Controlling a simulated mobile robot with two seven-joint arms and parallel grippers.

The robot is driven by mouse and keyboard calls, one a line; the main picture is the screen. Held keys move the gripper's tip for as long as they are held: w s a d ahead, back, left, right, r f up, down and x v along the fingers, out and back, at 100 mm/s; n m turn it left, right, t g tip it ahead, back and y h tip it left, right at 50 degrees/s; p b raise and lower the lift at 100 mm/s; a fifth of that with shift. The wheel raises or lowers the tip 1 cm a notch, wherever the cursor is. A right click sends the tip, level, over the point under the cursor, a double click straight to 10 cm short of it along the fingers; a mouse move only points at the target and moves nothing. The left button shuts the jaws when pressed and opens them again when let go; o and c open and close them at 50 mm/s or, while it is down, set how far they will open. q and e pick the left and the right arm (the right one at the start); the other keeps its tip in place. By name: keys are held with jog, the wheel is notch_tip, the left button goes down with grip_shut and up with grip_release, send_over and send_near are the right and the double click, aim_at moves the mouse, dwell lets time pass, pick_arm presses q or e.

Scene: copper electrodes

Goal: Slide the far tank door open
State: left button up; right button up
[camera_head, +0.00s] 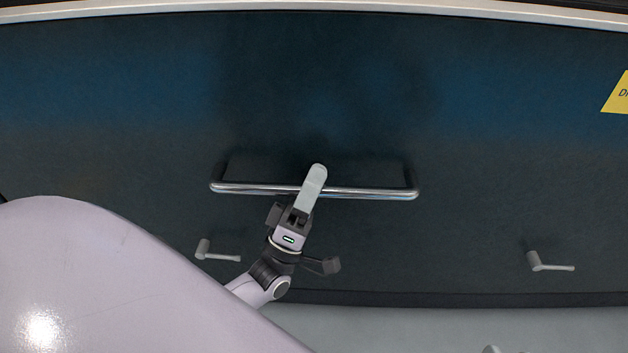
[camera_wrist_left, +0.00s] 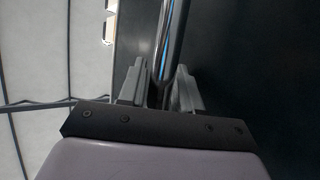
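The far tank door (camera_head: 480,120) is a large dark blue-black panel across the head view. It bears a long horizontal metal bar handle (camera_head: 370,193). My left gripper (camera_head: 313,182) is at the middle of this handle, with one pale finger reaching across it. In the left wrist view the shiny bar (camera_wrist_left: 172,40) runs between the two grey fingers of my left gripper (camera_wrist_left: 159,88). The fingers stand apart, with a dark gap left of the bar. Where the bar passes deeper between them is partly hidden. My right gripper is not in view.
Two small grey levers sit low on the panel, one at left (camera_head: 218,252) and one at right (camera_head: 548,263). A yellow label (camera_head: 618,95) is at the right edge. A pale metal rim (camera_head: 330,8) runs along the top. My arm covers the lower left.

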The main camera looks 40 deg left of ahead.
pick_arm(q)
jog(key=v, duration=0.7)
jog(key=shift+h, duration=0.3)
jog(key=shift+f, duration=0.1)
